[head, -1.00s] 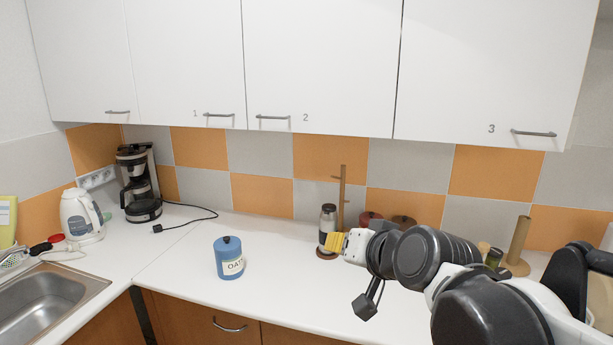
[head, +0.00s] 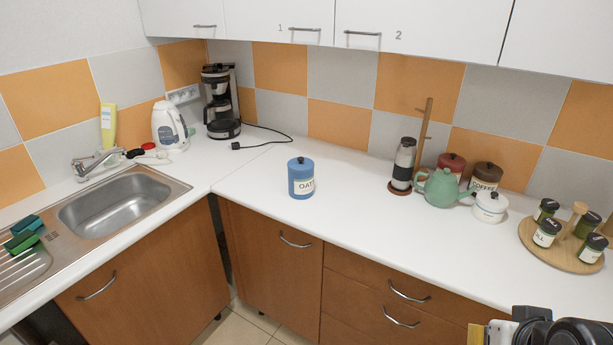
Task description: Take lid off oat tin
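The blue oat tin (head: 301,184) stands upright on the white counter, left of the middle in the head view. Its label faces forward and reads "OAT" as far as I can see. The blue lid (head: 301,164) with a dark knob sits on top of it. My gripper (head: 477,334) shows only in part at the bottom right edge, with a yellowish fingertip part visible. It is far from the tin, to the right and nearer to the camera. Whether its fingers are apart cannot be seen.
A green teapot (head: 440,188), a white pot (head: 489,206), a grinder (head: 403,164) and canisters stand to the right. A round wooden tray (head: 562,255) holds spice jars. A coffee maker (head: 220,105), kettle (head: 168,127) and sink (head: 120,205) are left. Counter around the tin is clear.

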